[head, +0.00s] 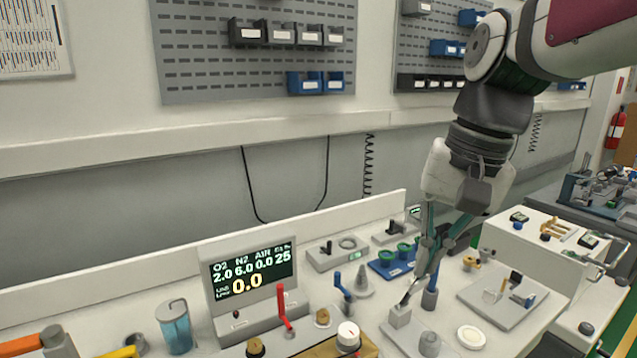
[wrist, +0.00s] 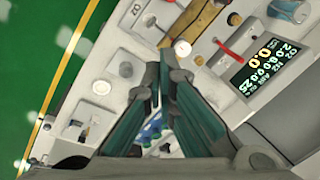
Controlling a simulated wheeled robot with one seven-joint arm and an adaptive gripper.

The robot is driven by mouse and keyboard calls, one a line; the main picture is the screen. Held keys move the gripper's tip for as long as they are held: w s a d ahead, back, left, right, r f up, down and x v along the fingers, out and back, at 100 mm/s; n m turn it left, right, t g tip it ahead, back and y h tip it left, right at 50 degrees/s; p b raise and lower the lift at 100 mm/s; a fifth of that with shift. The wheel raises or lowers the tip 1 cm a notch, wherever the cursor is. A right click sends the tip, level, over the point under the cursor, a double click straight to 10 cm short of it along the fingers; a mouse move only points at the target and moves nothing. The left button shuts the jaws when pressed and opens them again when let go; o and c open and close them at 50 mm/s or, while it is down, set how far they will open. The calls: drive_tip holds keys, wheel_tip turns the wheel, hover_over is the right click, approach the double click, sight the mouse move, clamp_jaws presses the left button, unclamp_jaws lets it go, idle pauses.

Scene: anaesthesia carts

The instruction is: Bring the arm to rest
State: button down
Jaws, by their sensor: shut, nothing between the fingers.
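My arm reaches in from the upper right in the head view and hangs over the cart top. My gripper (head: 408,300) points down, its two green-sided fingers brought together, with nothing held. Its tips are right by a small white block on a light plate (head: 418,335); I cannot tell whether they touch it. In the wrist view the fingers of my gripper (wrist: 164,56) close together over the bench, and they hide part of what lies beneath.
A gas display (head: 252,278) stands left, with a red lever (head: 284,308) and a blue lever (head: 343,287) near it. A grey tray (head: 503,301) lies right. Green floor (wrist: 55,60) shows beyond the cart edge.

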drive_tip(key=s+d+f+n+t+h+p, duration=0.1)
drive_tip(key=s+d+f+n, duration=0.1)
drive_tip(key=s, duration=0.5)
drive_tip(key=s+d+f+n+t+h+p, duration=0.1)
drive_tip(key=s+d+f+n+t, duration=0.1)
drive_tip(key=s, duration=0.6)
drive_tip(key=shift+d+f, duration=0.25)
drive_tip(key=shift+d, duration=0.4)
